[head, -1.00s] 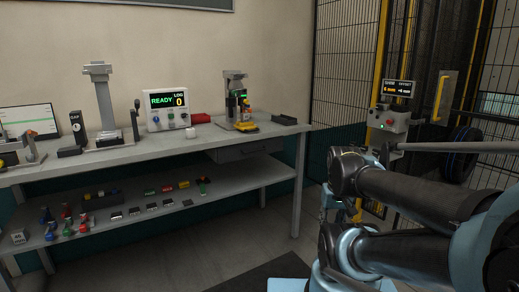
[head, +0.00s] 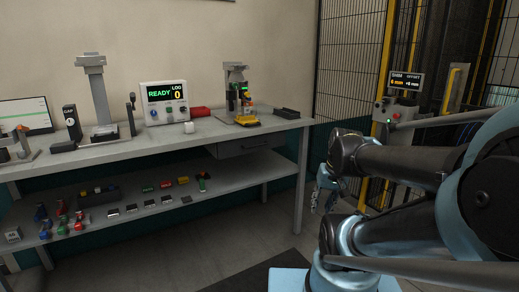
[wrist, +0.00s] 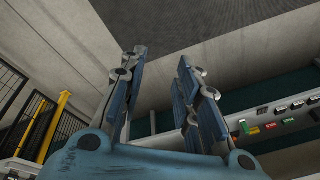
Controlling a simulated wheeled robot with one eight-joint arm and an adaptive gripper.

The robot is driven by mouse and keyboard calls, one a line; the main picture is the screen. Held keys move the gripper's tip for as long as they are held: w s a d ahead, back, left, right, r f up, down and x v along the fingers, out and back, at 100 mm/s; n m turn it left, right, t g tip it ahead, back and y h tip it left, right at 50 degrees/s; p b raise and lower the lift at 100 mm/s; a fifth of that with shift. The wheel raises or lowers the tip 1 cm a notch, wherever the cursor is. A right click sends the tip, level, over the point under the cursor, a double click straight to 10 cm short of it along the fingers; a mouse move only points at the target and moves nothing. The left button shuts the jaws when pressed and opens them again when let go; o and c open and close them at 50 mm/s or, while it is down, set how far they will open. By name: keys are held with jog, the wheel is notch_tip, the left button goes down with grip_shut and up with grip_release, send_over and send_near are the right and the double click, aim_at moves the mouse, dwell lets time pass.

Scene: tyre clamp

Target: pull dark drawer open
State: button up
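The dark grey drawer (head: 245,146) hangs under the bench top at its right end. Its front looks flush and shut in the head view; I cannot make out a handle clearly. My gripper (head: 324,188) shows small and partly hidden by my arm, right of the bench's right leg and apart from the drawer. In the wrist view, the two fingers of my gripper (wrist: 162,57) stand apart with nothing between them. I cannot clearly identify the drawer in the wrist view.
The bench top (head: 215,133) carries a control box (head: 164,102), a press fixture (head: 237,95) and a dark tray (head: 286,113). The lower shelf (head: 230,190) holds several small parts. The bench's right leg (head: 301,180) stands between drawer and gripper in the picture. A mesh fence (head: 345,60) is behind.

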jog(key=w+a+r+m+t+y, duration=0.2)
jog(key=w+a+y, duration=0.15)
jog(key=w, duration=0.95)
jog(key=w+a+r+m+t+y, duration=0.1)
jog(key=w+a+m+t+y, duration=0.2)
jog(key=w, duration=1)
jog(key=w+a+r+m+t+y, duration=0.1)
jog(key=w+a+r+m+y, duration=0.3)
jog(key=w, duration=1)
jog(key=w+a+f+n, duration=0.1)
jog(key=w+a+f, duration=0.1)
jog(key=w+a, duration=0.2)
jog(key=w+a+f+y, duration=0.1)
jog(key=w+a+f, duration=0.2)
jog(key=a, duration=0.6)
jog(key=shift+w+f+n, duration=0.25)
jog(key=shift+w+n, duration=0.15)
jog(key=shift+w, duration=0.5)
jog(key=shift+c, duration=0.6)
grip_shut()
